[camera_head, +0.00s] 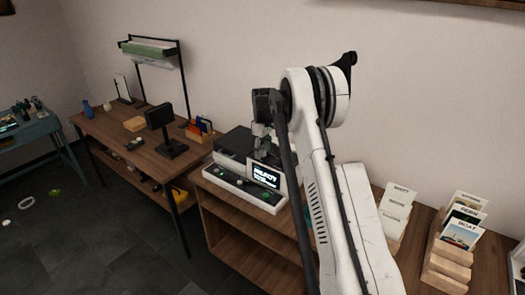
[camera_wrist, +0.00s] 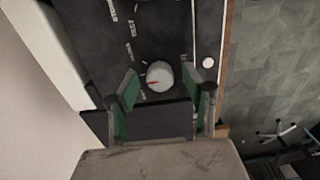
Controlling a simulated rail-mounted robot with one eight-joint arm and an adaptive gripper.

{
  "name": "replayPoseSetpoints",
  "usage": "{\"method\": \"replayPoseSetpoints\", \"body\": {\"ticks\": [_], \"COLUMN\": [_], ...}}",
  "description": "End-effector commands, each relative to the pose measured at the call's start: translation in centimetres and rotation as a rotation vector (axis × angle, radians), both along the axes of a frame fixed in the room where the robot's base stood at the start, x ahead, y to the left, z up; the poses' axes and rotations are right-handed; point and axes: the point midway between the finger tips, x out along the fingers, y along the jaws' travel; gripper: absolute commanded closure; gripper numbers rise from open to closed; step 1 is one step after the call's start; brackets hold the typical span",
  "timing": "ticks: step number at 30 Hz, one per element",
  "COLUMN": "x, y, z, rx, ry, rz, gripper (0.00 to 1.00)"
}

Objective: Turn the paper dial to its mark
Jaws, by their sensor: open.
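The paper dial is a white round knob (camera_wrist: 160,76) with a red pointer, on a dark panel with white marks in the wrist view. The pointer lies toward the picture's left. My gripper (camera_wrist: 160,72) is open, with one green-padded finger on each side of the knob. I cannot tell whether either pad touches it. In the head view my gripper (camera_head: 262,143) is above the machine (camera_head: 232,181), which has a lit screen (camera_head: 265,177). The dial is not clear in that view.
A small white round button (camera_wrist: 208,62) lies right of the dial. The machine stands on a wooden shelf unit (camera_head: 245,225). Card holders (camera_head: 447,266) stand to the right. A wooden desk (camera_head: 150,150) with a black stand (camera_head: 165,130) is at left.

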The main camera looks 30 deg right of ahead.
Motion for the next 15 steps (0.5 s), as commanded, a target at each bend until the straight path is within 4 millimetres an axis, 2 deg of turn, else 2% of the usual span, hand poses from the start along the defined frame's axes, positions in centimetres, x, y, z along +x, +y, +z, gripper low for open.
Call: {"method": "replayPoseSetpoints", "body": {"ticks": [7, 15], "x": [0.00, 0.00], "y": [0.00, 0.00], "z": [-0.06, -0.05], "rx": [0.000, 0.000], "ry": [0.000, 0.000], "rz": [0.000, 0.000], "gripper": [0.57, 0.93]}}
